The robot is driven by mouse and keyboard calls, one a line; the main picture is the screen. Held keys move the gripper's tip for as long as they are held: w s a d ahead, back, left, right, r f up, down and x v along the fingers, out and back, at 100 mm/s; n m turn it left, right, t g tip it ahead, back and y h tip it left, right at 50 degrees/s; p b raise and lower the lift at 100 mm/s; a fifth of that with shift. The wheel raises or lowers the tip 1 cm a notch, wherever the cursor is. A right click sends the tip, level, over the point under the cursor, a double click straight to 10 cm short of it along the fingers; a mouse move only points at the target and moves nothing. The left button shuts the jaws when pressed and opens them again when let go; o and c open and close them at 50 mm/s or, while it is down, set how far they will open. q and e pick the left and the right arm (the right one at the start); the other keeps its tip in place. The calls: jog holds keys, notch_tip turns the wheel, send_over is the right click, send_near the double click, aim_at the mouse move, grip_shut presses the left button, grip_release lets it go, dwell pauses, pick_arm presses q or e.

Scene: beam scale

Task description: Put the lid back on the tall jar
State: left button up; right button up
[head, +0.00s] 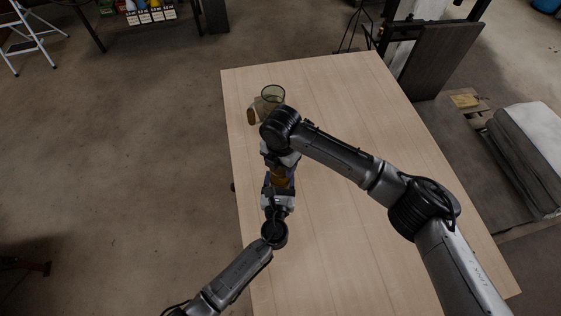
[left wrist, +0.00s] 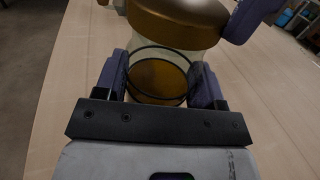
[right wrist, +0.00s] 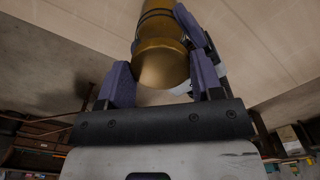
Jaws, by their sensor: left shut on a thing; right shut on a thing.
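The tall jar (left wrist: 158,78) is clear glass with dark rings and an amber bottom or filling. My left gripper (left wrist: 160,85) is shut on it, one finger on each side. The gold-brown lid (left wrist: 178,22) is at the top of the left wrist view, at the far end of the jar. My right gripper (right wrist: 157,72) is shut on the lid, which also shows in the right wrist view (right wrist: 160,65). In the head view the two grippers face each other above the table, with an amber part between them. I cannot tell whether lid and jar touch.
A shorter, wider greenish glass jar (head: 273,94) stands near the table's far left corner, with a brown disc-like piece (head: 252,115) beside it. The wooden table (head: 345,130) is clear on its right side. My right forearm crosses above it.

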jog(key=shift+f, duration=0.45)
